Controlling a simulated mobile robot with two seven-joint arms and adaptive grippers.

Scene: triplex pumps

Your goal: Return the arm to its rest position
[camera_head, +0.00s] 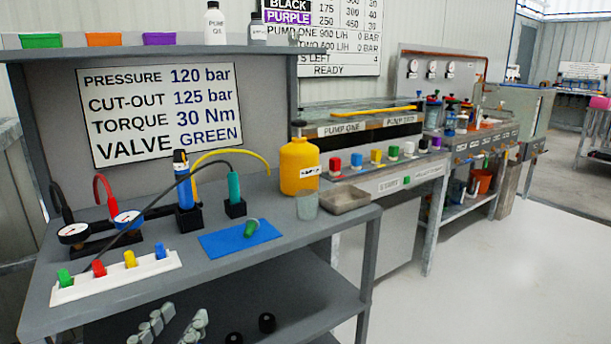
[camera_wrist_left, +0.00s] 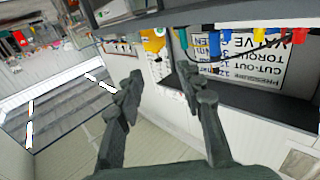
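My left gripper (camera_wrist_left: 159,76) shows in the left wrist view, its two dark fingers spread apart with nothing between them. That view is upside down: the bench and its sign appear inverted beyond the fingers. The gripper is apart from the bench and touches nothing that I can see. No gripper or arm is clear in the head view. My right gripper shows in neither view.
A grey workbench (camera_head: 335,231) holds a yellow bottle (camera_head: 299,168), a blue mat (camera_head: 222,243) with a green piece, gauges, and a white strip (camera_head: 118,279) with coloured valves. A metal tray (camera_head: 345,199) sits at its right end. Open floor (camera_head: 500,270) lies to the right.

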